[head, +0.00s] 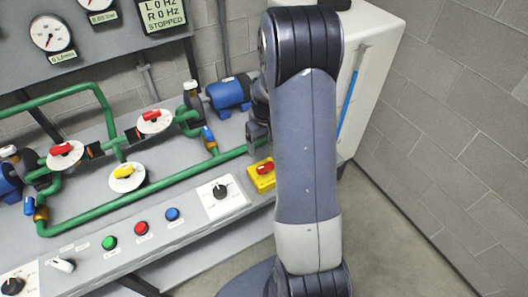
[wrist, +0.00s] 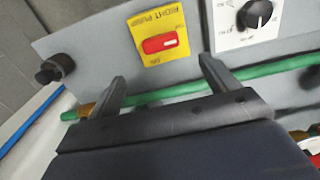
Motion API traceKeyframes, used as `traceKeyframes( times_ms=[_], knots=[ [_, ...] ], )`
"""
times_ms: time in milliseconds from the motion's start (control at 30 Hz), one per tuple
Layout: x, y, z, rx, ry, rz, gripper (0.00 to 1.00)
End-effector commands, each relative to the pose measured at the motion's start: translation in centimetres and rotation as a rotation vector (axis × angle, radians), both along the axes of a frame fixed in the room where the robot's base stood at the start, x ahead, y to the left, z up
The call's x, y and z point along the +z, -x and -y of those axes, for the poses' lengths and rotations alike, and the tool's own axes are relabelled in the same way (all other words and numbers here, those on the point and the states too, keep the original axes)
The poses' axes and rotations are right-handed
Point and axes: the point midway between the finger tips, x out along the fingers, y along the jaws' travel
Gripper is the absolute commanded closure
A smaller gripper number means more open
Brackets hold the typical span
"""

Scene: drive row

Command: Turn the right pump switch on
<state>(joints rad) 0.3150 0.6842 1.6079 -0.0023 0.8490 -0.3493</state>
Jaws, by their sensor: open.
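The right pump switch is a red knob (wrist: 160,43) on a yellow plate (wrist: 176,20) marked RIGHT PUMP. In the wrist view the knob lies nearly crosswise, with a pale mark at its right end. In the head view the red knob (head: 265,168) and yellow plate (head: 261,184) sit at the bench's right end, beside my arm. My gripper (wrist: 163,71) is open and empty. Its two fingers point towards the plate, with the knob ahead between them and apart from them. In the head view my gripper (head: 258,132) is partly hidden by my arm.
A black knob on a white plate (head: 220,192) is left of the switch. Green pipes (head: 130,192) with red and yellow valve handles run behind. Green, red and blue buttons (head: 141,228) line the front. The display (head: 162,14) reads 0 Hz, STOPPED.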

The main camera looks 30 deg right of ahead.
Motion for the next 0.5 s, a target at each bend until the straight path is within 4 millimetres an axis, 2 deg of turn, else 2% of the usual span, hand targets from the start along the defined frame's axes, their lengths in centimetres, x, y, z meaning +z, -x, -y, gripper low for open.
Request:
traceKeyframes(
  times_ms=[500],
  knots=[
    [-8.0,0.2,-0.1,-0.001,-0.003,-0.004,0.18]
  ],
)
